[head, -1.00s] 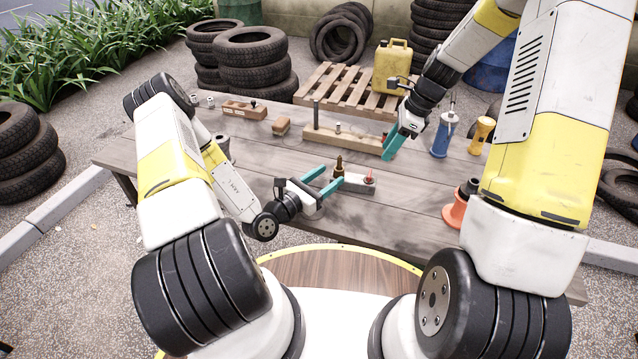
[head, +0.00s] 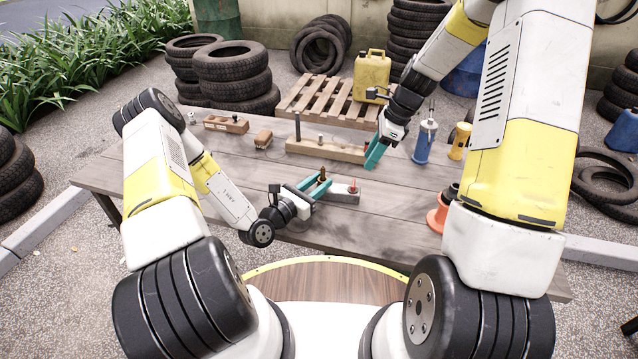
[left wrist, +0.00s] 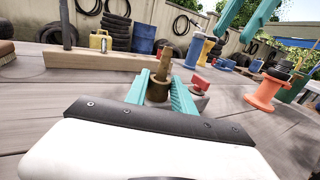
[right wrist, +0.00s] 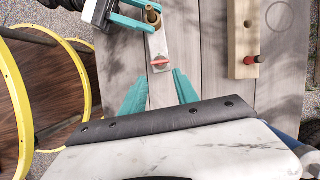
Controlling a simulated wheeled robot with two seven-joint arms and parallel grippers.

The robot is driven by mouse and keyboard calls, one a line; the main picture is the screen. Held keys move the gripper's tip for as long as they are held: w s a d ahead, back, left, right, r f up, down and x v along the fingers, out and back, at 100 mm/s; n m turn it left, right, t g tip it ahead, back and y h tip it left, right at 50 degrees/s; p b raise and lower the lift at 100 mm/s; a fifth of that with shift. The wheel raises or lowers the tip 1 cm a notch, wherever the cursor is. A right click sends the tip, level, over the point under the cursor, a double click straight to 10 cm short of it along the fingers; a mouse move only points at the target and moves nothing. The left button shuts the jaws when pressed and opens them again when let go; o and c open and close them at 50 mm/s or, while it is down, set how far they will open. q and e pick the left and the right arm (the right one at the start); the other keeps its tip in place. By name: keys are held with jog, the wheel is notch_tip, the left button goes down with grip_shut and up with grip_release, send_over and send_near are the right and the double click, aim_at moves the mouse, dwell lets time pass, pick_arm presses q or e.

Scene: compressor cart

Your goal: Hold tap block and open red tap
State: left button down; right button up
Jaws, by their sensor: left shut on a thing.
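The tap block (head: 343,197) is a grey bar on the table with an upright brass fitting (head: 322,175) at its left end and a red tap (head: 353,187) toward its right. My left gripper (head: 321,184) is shut around the brass fitting, with a teal finger on each side of it in the left wrist view (left wrist: 160,92). The red tap (left wrist: 200,83) shows just right of those fingers. My right gripper (head: 374,155) is above the table, behind and right of the block. It is open and empty in the right wrist view (right wrist: 160,92), with the red tap (right wrist: 160,63) beyond its fingertips.
A long wooden block (head: 325,150) with pegs lies behind the tap block. A blue bottle (head: 425,143) and a yellow object (head: 459,141) stand at right, and an orange spool (head: 439,215) sits near the front right. The table front between my arms is clear.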

jog(key=o, duration=0.5)
jog(key=r+n+h, duration=0.2)
jog(key=n+h, duration=0.2)
jog(key=n, duration=3.1)
send_over(354, 182)
notch_tip(354, 182, down, 11)
jog(key=shift+f, duration=0.15)
